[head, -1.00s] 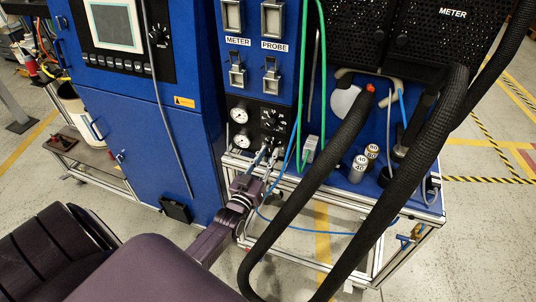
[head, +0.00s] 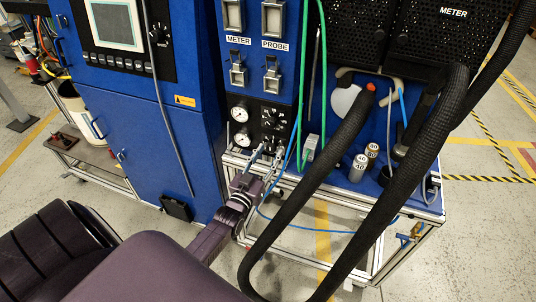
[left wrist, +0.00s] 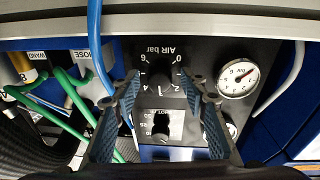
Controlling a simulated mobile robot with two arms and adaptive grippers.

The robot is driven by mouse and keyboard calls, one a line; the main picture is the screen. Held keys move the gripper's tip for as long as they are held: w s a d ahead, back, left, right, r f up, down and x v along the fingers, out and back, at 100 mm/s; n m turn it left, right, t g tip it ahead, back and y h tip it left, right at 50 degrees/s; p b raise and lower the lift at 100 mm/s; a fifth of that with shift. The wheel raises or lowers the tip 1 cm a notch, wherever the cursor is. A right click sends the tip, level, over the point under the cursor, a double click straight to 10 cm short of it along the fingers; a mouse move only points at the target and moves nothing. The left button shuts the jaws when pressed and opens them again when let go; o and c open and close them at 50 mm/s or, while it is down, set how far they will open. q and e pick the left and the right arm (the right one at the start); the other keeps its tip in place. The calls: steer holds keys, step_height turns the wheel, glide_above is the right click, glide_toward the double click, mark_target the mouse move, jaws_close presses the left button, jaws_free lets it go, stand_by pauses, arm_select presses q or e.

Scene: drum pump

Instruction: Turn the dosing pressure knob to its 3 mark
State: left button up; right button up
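The black control panel (head: 256,128) is on the blue cabinet front. In the left wrist view it appears upside down, with a black knob marked "AIR bar" (left wrist: 160,80) and a scale with 0, 2, 4 and 6. A second black knob (left wrist: 161,124) with its own scale shows below it in that view. No "dosing pressure" label is readable. My left gripper (head: 267,151) is in front of the lower panel. In the left wrist view its open fingers (left wrist: 165,79) stand either side of the AIR bar knob; I see no clear contact. My right gripper is not in view.
Two round gauges (head: 239,114) (left wrist: 237,78) sit beside the knobs. Green hoses (head: 319,80) and a blue hose (left wrist: 98,45) hang close by the panel. Thick black hoses (head: 413,165) cross the right side. A metal frame ledge (head: 237,160) runs below the panel.

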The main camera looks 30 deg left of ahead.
arm_select(q)
steer(key=shift+r, duration=0.1)
steer(key=s+d+f, duration=0.1)
steer(key=s+d, duration=0.1)
steer(key=s, duration=0.9)
steer(key=shift+s, duration=0.4)
steer(key=s+d+f+m+g+h, duration=0.1)
steer(key=s+d+f+g, duration=0.25)
steer(key=f, duration=0.65)
steer(key=s+d+f+g+h, duration=0.1)
steer(key=s+d+f+g, duration=0.3)
steer(key=f, duration=0.6)
steer(key=s+d+f+m+g+h, duration=0.15)
steer(key=s+f, duration=0.35)
steer(key=f, duration=0.5)
steer(key=s+d+f+m+g, duration=0.1)
steer(key=s+f+g, duration=0.3)
steer(key=s, duration=0.9)
steer(key=s+d+f+m+g, duration=0.1)
steer(key=s+f+g, duration=0.3)
steer(key=s+f, duration=0.6)
steer(key=s+d, duration=0.1)
steer(key=s, duration=0.3)
steer(key=shift+f+g, duration=0.35)
steer(key=shift+g, duration=0.05)
steer(key=shift+s+d+y, duration=0.1)
steer(key=shift+y, duration=0.15)
